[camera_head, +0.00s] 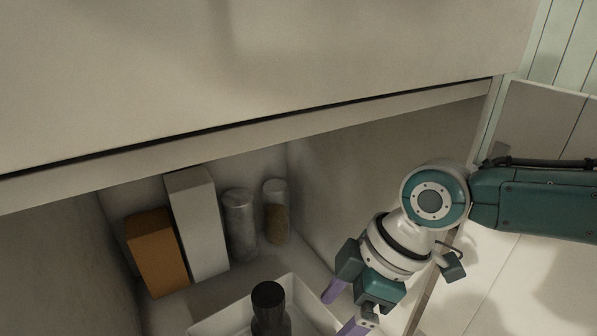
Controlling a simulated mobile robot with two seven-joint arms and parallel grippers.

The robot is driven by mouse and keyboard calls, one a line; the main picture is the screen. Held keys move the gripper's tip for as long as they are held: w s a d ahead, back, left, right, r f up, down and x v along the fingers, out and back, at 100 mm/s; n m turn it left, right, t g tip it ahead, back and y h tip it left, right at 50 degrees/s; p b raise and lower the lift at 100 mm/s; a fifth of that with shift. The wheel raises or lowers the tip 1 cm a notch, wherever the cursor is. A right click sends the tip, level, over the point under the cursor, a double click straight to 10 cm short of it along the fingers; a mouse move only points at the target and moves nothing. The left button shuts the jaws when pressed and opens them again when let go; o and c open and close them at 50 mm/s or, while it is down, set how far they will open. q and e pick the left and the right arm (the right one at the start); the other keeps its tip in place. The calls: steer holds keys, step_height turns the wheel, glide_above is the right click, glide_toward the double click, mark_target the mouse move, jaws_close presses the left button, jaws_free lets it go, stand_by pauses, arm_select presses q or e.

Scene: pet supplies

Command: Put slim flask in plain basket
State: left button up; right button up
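A slim dark flask with a black cap (268,297) stands roughly upright near the bottom edge of the view, and its lower part is cut off. It appears to be inside a plain white basket (222,318), whose back rim and corner show while its front is out of view. My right gripper (344,306) is to the right of the basket, pointing down and left. Its two purple fingers are apart, with nothing visible between them. The gripper and the flask are apart. My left gripper is not in view.
The shelf compartment holds an orange box (157,252), a tall white box (198,222), a grey cylinder (240,224) and a clear jar with brown contents (276,212) along the back. A shelf edge (250,137) overhangs above. A side wall (375,175) stands behind my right arm.

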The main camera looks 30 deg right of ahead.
steer(key=s+a+r+m, duration=0.3)
steer(key=s+a+r, duration=0.1)
steer(key=s+a, duration=0.55)
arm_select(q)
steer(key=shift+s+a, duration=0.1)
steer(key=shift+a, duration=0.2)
arm_select(e)
steer(key=s+d+r+m+t+h, duration=0.1)
steer(key=s+d+r+m+h, duration=0.2)
steer(key=d, duration=0.6)
steer(key=s+r+m, duration=0.1)
steer(key=s+m, duration=0.1)
steer(key=m, duration=0.1)
steer(key=shift+s+d+h, duration=0.15)
steer(key=shift+s+h, duration=0.1)
steer(key=shift+h, duration=0.15)
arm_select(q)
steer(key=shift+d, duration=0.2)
arm_select(e)
steer(key=shift+r, duration=0.1)
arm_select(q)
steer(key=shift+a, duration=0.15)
